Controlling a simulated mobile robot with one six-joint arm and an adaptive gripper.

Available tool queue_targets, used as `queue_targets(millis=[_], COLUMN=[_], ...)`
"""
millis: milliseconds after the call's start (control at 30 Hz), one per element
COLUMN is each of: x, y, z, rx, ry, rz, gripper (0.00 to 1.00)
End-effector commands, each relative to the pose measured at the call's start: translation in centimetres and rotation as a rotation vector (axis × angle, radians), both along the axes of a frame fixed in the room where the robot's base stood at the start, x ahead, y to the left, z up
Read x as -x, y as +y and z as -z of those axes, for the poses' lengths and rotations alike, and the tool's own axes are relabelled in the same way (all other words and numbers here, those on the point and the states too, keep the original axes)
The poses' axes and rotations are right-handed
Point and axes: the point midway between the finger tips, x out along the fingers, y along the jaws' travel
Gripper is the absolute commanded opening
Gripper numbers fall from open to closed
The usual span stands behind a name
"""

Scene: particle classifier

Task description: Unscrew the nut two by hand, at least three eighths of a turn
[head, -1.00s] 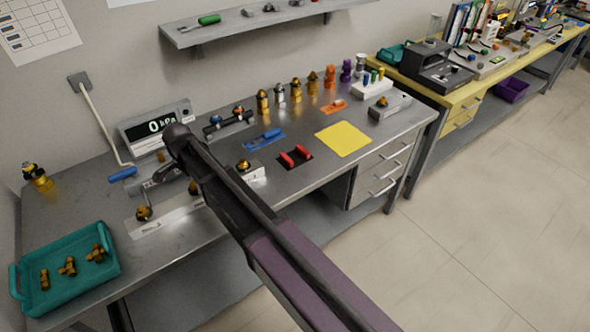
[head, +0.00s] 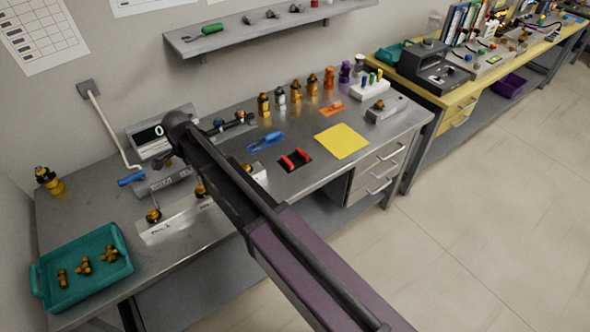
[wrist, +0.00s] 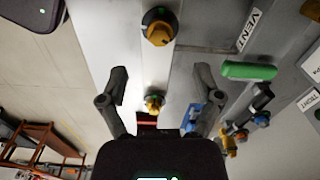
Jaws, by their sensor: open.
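Brass nuts stand in a row on a white plate (head: 172,226) on the metal bench. One (head: 153,215) is at the left end and another (head: 200,190) is beside my arm; the label by this second one is partly covered. In the wrist view a large brass nut (wrist: 158,33) on a dark base is beyond the fingertips, and a smaller-looking one (wrist: 154,103) shows between the fingers. I cannot read which is nut two there. My gripper (wrist: 161,82) is open and empty, apart from both nuts. Its fingers are hidden in the head view.
A teal tray (head: 122,235) with brass fittings stands at the left. A pressure display (head: 146,133) is partly behind my arm. A green handle (wrist: 248,70) and a VENT label (wrist: 249,30) are right of the gripper. A yellow mat (head: 342,141) lies farther right.

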Motion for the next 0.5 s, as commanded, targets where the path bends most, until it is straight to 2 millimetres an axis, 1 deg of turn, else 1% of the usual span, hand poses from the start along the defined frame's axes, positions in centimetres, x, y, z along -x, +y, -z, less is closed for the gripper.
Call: queue_targets(millis=[33, 500], x=[0.0, 0.0], y=[0.0, 0.0], z=[-0.9, -4.9], rx=[0.0, 0.0], ry=[0.0, 0.0], rz=[0.0, 0.0], gripper=[0.83, 0.83])
